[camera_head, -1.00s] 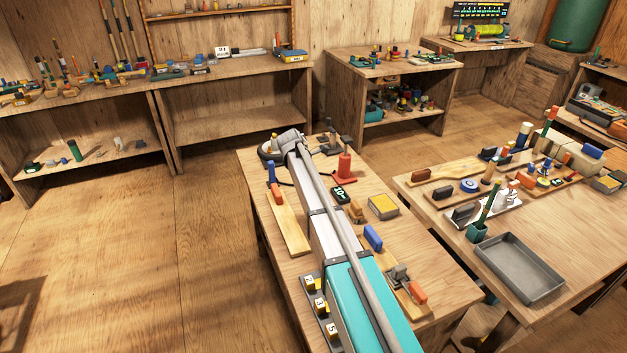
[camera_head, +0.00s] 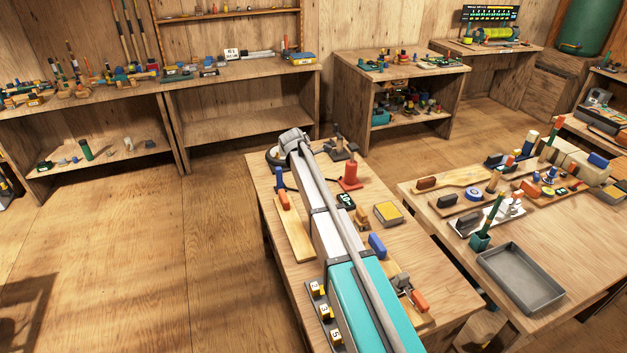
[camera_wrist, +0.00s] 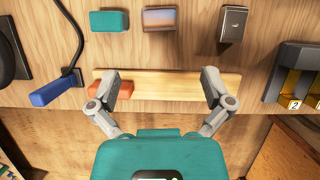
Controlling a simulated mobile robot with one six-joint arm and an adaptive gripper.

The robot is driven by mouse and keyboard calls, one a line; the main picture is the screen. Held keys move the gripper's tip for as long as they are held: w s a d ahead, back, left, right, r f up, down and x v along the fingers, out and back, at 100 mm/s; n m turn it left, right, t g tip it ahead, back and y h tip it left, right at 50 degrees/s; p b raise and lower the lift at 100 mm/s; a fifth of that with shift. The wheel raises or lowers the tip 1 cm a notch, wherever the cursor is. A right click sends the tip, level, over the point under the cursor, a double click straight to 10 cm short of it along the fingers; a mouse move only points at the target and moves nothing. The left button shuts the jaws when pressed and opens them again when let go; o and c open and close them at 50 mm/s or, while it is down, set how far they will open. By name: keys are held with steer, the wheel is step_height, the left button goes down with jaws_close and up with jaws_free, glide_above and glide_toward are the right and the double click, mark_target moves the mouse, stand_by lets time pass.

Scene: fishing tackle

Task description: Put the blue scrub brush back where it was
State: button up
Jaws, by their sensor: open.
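A blue block-shaped thing (camera_head: 377,246), which may be the blue scrub brush, rests on the right side of the near table (camera_head: 420,284), beside my arm. I cannot make out bristles. Another blue block (camera_head: 598,160) lies on the right-hand table. In the wrist view my gripper (camera_wrist: 163,82) is open and empty, its fingers spread above a pale wooden board (camera_wrist: 175,90). An orange block (camera_wrist: 124,90) lies at the board's left end, by the left finger. No blue brush is between the fingers. A blue handle (camera_wrist: 57,91) with a black cord lies left of them.
In the wrist view a teal block (camera_wrist: 109,22), a brown block (camera_wrist: 159,20) and a dark block (camera_wrist: 233,24) stand beyond the board. Numbered yellow-and-black pieces (camera_wrist: 298,85) are at right. A grey tray (camera_head: 522,276) stands on the right-hand table.

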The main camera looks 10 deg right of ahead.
stand_by(0.3)
steer(key=s+d+m+y, duration=0.2)
steer(key=s+m, duration=0.8)
steer(key=s, duration=0.7)
steer(key=s+d+f+m+g+y, duration=0.1)
steer(key=s+d+m+y, duration=0.1)
steer(key=s+m, duration=0.9)
steer(key=s, duration=0.7)
steer(key=shift+s+f, duration=0.2)
steer(key=shift+s, duration=0.1)
